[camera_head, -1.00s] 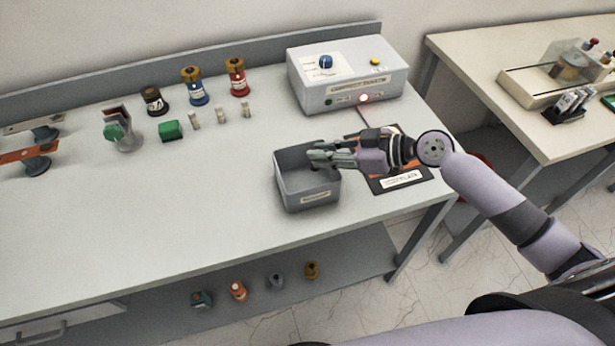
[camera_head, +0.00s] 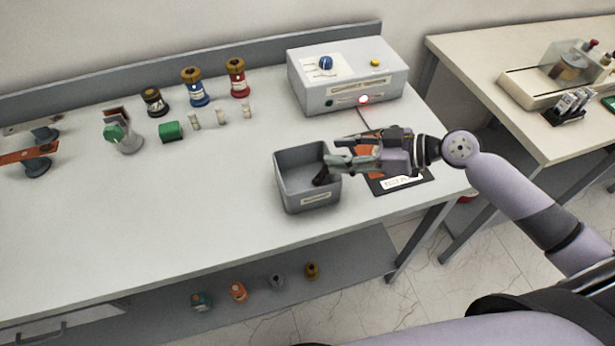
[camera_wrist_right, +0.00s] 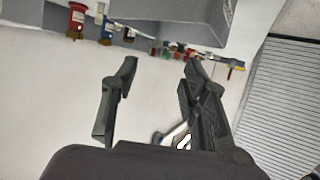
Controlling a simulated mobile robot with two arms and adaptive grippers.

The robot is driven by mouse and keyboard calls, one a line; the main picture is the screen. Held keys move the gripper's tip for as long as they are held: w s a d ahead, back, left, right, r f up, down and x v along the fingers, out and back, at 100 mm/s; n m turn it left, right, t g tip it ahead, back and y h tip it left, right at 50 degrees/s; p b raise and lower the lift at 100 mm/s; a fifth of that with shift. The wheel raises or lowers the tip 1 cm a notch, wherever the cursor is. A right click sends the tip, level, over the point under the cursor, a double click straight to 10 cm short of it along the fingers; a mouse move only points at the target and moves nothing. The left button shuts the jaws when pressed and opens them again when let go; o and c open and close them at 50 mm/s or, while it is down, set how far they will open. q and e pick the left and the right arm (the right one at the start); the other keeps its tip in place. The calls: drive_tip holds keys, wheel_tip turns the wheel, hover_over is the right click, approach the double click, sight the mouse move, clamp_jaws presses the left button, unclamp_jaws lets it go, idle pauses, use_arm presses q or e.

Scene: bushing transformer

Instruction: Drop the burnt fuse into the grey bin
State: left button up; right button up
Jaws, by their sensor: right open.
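The grey bin (camera_head: 307,200) stands near the front edge of the bench, with a label on its front. A small dark piece (camera_head: 321,177), which looks like the burnt fuse, shows inside the bin's right side, just below my fingertips. I cannot tell whether it rests on the bin floor. My right gripper (camera_head: 343,152) is open at the bin's right rim. In the right wrist view, its two fingers (camera_wrist_right: 155,95) stand apart, and the bin (camera_wrist_right: 180,12) shows at the top edge. My left gripper is not in view.
A grey test box (camera_head: 345,80) with a lit red lamp stands behind. Coils (camera_head: 194,88), pale fuses (camera_head: 221,115) and a green block (camera_head: 171,131) stand along the back. A dark plate (camera_head: 405,182) lies under my right wrist. The left front bench is clear.

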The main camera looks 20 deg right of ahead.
drive_tip(key=v, duration=0.8)
idle(0.4)
